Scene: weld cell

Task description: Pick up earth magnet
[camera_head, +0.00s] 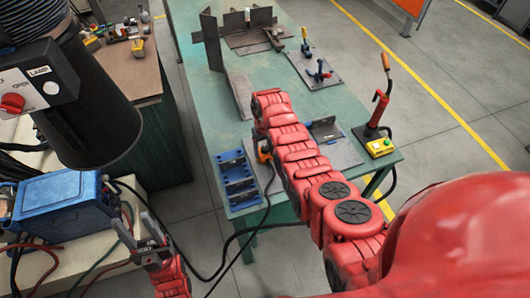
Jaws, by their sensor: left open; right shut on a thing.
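The earth magnet (264,155) appears as a small orange-and-black piece with a black cable, at the front left of the green table, between the blue rack and the steel plate. My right arm reaches over the table from the lower right. Its gripper (262,143) is at the magnet and shut on it, with its fingers mostly hidden by my arm links. I cannot tell whether the magnet touches the tabletop. My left gripper (140,243) is open and empty at the lower left, beside the blue machine and away from the table.
A blue rack (236,179) stands at the table's front edge. A steel plate (341,152) lies right of my arm. A red torch stand (378,110) and a yellow box (380,147) occupy the right corner. Upright steel plates (211,42) stand farther back. A blue machine (62,205) is at left.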

